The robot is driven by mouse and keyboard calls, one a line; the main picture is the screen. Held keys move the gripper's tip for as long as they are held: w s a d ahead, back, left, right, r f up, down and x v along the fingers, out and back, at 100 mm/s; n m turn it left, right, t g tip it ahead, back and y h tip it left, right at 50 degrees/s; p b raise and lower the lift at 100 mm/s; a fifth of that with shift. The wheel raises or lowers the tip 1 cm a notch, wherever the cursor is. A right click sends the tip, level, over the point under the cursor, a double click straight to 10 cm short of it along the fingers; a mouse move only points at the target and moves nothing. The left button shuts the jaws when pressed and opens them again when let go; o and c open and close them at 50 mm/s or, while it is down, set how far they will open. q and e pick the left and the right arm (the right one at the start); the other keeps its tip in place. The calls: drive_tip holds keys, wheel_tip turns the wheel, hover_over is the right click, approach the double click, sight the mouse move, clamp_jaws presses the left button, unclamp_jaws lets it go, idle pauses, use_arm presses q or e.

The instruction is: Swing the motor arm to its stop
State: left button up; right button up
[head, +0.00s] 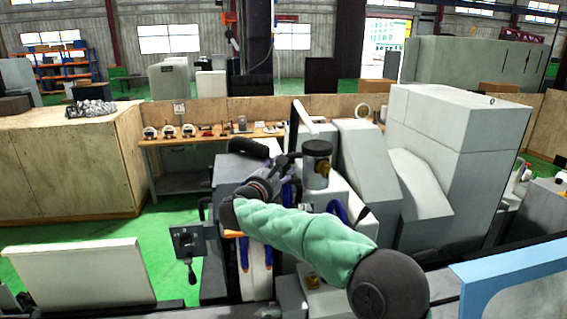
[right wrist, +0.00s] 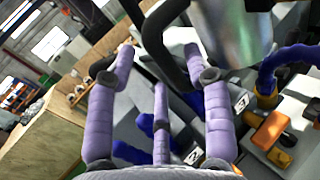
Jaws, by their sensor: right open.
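The motor arm's motor appears to be the upright cylinder with a dark top (head: 317,165) on the grinder. In the right wrist view a shiny silver cylinder (right wrist: 228,30), likely the same motor, fills the upper right. A black curved bar (right wrist: 152,38) stands beside it, between my finger tips in the picture; I cannot tell whether they touch it. My right gripper (head: 282,168) is just left of the motor in the head view. In the right wrist view the purple fingers (right wrist: 158,55) are spread apart with nothing clasped. My left gripper is not in view.
Blue hoses (right wrist: 285,62) and an orange part (right wrist: 270,130) lie close to the cylinder. A tall grey machine housing (head: 450,130) stands to the right. A control plate with a black lever (head: 188,245) is at lower left. A bench with gauges (head: 205,135) stands behind.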

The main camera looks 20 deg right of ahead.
drive_tip(key=shift+p+x, duration=0.3)
drive_tip(key=shift+x, duration=1.1)
clamp_jaws()
